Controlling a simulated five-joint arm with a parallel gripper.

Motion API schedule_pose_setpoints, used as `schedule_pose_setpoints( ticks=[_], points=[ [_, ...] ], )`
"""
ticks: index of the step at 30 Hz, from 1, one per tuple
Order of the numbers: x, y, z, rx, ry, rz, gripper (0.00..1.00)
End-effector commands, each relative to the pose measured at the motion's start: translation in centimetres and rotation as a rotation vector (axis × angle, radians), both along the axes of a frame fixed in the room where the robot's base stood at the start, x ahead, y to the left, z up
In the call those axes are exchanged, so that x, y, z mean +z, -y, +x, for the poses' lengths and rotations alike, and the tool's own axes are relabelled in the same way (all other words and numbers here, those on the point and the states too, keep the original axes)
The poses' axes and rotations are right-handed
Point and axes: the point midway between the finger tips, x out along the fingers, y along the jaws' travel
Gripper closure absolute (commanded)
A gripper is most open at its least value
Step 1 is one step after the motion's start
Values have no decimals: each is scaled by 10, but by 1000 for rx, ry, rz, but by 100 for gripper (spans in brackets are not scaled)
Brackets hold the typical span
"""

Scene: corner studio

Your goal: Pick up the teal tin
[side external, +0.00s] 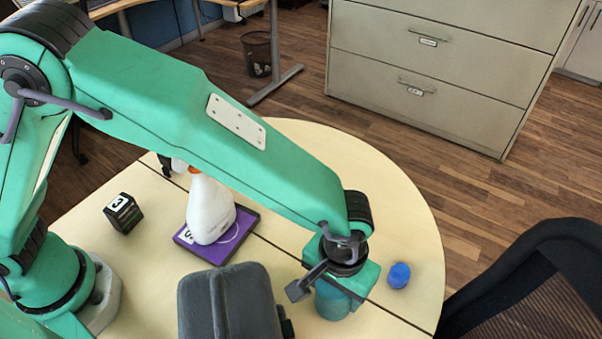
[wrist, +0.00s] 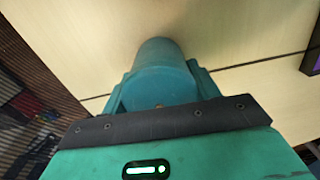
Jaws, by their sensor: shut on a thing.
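The teal tin (side external: 331,302) stands at the right part of the round-ended table, under the end of my arm. My gripper (side external: 338,280) is over it and shut on it. In the wrist view the tin (wrist: 160,72) sits between the two fingers of my gripper (wrist: 160,88), which hold its sides. The upper part of the tin is hidden by my gripper in the side view. I cannot tell whether the tin's base touches the table.
A blue ball-like object (side external: 399,275) lies close to the right of the tin. A dark grey case (side external: 230,302) stands at the front. A white bottle (side external: 210,208) stands on a purple book (side external: 246,222); a dark cube (side external: 122,213) is farther left. The table (side external: 400,215) is clear behind the tin.

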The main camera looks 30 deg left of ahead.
Motion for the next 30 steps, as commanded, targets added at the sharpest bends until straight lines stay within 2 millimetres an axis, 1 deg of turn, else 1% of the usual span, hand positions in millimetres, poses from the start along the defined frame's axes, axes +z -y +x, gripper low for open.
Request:
schedule_pose_setpoints(
  ticks=[5,8,14,21,27,30],
  points=[
    [5,0,0,0,1,-1,62],
    [12,1,0,0,2,-2,62],
    [38,1,1,0,3,-4,62],
    [75,1,0,0,2,-3,62],
    [95,1,0,0,2,-2,62],
    [99,0,0,0,1,-1,62]
  ],
)
